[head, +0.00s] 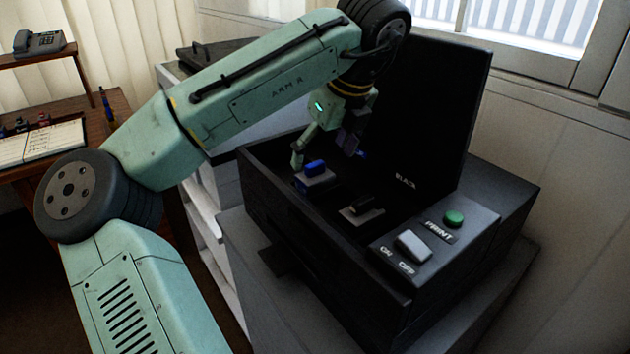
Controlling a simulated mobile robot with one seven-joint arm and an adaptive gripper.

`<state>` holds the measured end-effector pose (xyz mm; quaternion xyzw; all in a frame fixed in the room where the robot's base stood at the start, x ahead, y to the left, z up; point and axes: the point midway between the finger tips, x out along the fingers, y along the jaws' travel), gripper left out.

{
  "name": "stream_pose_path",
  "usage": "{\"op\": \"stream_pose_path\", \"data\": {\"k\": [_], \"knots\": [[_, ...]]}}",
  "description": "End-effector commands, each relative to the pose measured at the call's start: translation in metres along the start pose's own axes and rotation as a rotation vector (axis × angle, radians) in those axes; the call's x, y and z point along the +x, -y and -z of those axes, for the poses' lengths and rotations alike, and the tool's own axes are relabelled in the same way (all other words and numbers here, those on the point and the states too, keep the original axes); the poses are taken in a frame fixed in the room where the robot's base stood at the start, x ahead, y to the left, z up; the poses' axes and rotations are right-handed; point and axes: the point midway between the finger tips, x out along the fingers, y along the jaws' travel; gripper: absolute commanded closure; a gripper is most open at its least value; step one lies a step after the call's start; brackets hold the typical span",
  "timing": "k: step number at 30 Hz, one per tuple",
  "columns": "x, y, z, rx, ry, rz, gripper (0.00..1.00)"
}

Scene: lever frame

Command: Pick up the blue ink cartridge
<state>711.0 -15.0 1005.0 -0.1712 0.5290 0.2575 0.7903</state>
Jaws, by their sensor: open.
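A blue ink cartridge (315,168) sits on a light grey holder inside the open black printer (330,236), toward the left of its bay. My gripper (327,158) reaches down into the bay, its fingers spread apart. The left fingertip is just left of and above the blue cartridge. The other finger is behind it to the right, with a small blue patch beside it that I cannot identify. I see nothing held, and cannot tell whether a finger touches the cartridge.
A black block (364,203) sits on a second holder, nearer the front. The raised lid (435,110), marked BLACK, stands behind the bay. A green PRINT button (454,218) and a light ON/OFF switch (412,244) are at the right. A desk (100,107) is at the left.

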Motion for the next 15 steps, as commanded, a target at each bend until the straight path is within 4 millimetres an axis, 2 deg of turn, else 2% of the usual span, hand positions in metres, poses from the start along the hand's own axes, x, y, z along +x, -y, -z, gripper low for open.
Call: {"op": "stream_pose_path", "data": {"k": [10, 15], "knots": [[0.043, 0.0, -0.007, -0.001, 0.001, -0.001, 0.22], [0.052, 0.0, -0.006, -0.001, 0.001, 0.001, 0.22]]}}
